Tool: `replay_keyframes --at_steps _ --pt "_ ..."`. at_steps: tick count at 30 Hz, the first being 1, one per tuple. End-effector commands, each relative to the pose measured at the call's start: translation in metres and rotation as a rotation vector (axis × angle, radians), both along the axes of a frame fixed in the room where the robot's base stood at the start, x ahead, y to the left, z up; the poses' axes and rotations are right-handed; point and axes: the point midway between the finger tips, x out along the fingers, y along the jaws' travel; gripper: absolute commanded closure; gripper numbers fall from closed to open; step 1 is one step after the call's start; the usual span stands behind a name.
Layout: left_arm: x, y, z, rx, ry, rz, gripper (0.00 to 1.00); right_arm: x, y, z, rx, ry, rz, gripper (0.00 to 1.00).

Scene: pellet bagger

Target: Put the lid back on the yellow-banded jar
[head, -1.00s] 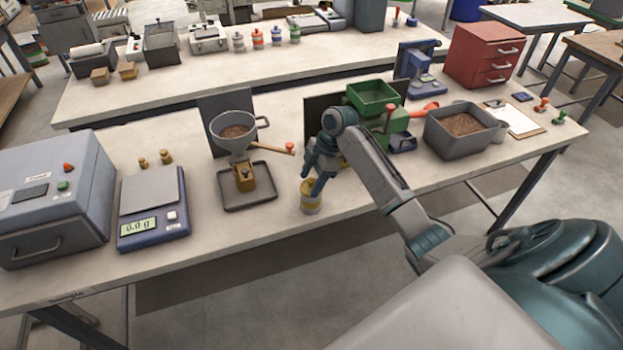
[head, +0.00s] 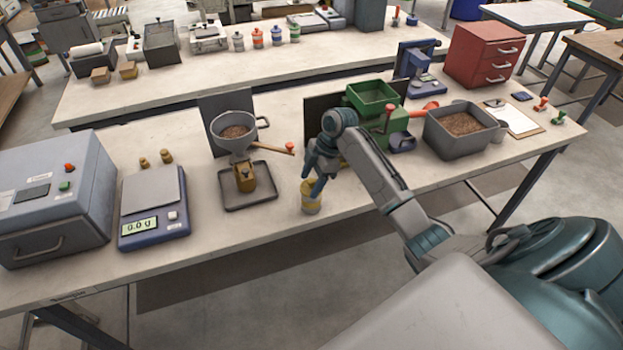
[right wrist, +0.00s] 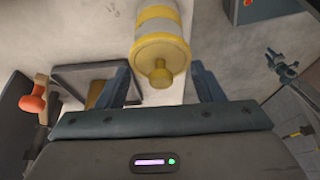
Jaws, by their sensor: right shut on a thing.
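The yellow-banded jar (head: 311,206) stands upright near the front edge of the bench, right of the funnel stand. In the right wrist view the jar (right wrist: 157,14) shows its pale body and yellow band beyond the lid. The yellow lid (right wrist: 160,52) with its round knob is at the jar's top, in line with it; I cannot tell whether it is fully seated. My right gripper (head: 316,184) points down over the jar, shut on the lid, with one finger on each side in the right wrist view (right wrist: 161,85).
Left of the jar are a funnel (head: 233,133) over a grey tray (head: 262,201) and a blue scale (head: 153,225). Behind my right arm stand a green hopper machine (head: 372,97) and a grey pellet bin (head: 462,143).

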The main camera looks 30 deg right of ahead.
Motion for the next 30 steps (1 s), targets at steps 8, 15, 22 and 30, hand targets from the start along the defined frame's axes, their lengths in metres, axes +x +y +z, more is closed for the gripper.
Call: replay_keyframes --at_steps 8,15,22,30 --pt "-0.0002 0.0001 0.0008 0.000 0.000 0.000 0.64 0.0000 0.0001 -0.0003 0.000 0.000 0.000 0.60" --pt "-0.0002 0.0002 0.0008 0.000 0.000 0.000 0.64 0.0000 0.0001 -0.0003 0.000 0.000 0.000 0.21" --pt "-0.0002 0.0002 0.0008 0.000 0.000 0.000 0.64 0.0000 0.0001 -0.0003 0.000 0.000 0.000 0.14" --pt "-0.0003 0.0002 0.0009 0.000 0.000 0.000 0.64 0.0000 0.0001 -0.0003 0.000 0.000 0.000 0.00"
